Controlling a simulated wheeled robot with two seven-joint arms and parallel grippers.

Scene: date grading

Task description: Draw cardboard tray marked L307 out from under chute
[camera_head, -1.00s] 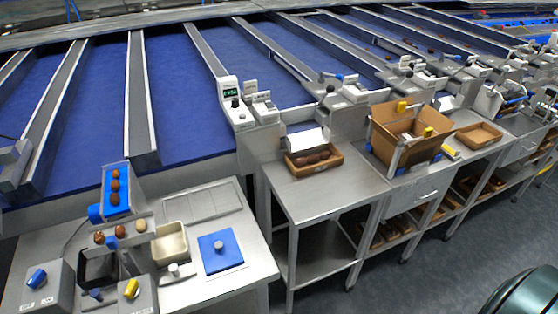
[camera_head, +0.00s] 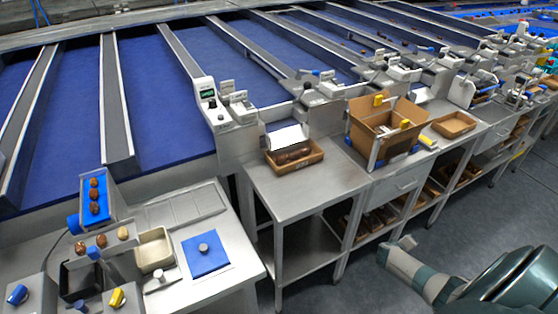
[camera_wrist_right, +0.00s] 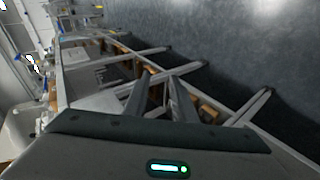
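A brown cardboard tray (camera_head: 275,166) holding dark dates sits on the steel table (camera_head: 300,195), under the mouth of a chute with a white flap (camera_head: 287,137). A mark on its front is too small to read. My right arm shows at the lower right of the head view, in front of the tables and well apart from the tray. In the right wrist view my right gripper (camera_wrist_right: 161,77) has its two fingers apart with nothing between them. The tray cannot be made out in that view. My left gripper is not in view.
A larger cardboard box (camera_head: 360,132) with yellow items stands right of the tray, and another shallow tray (camera_head: 455,126) lies farther right. A grading bench with a blue pad (camera_head: 206,262) is at the left. The tabletop before the tray is clear.

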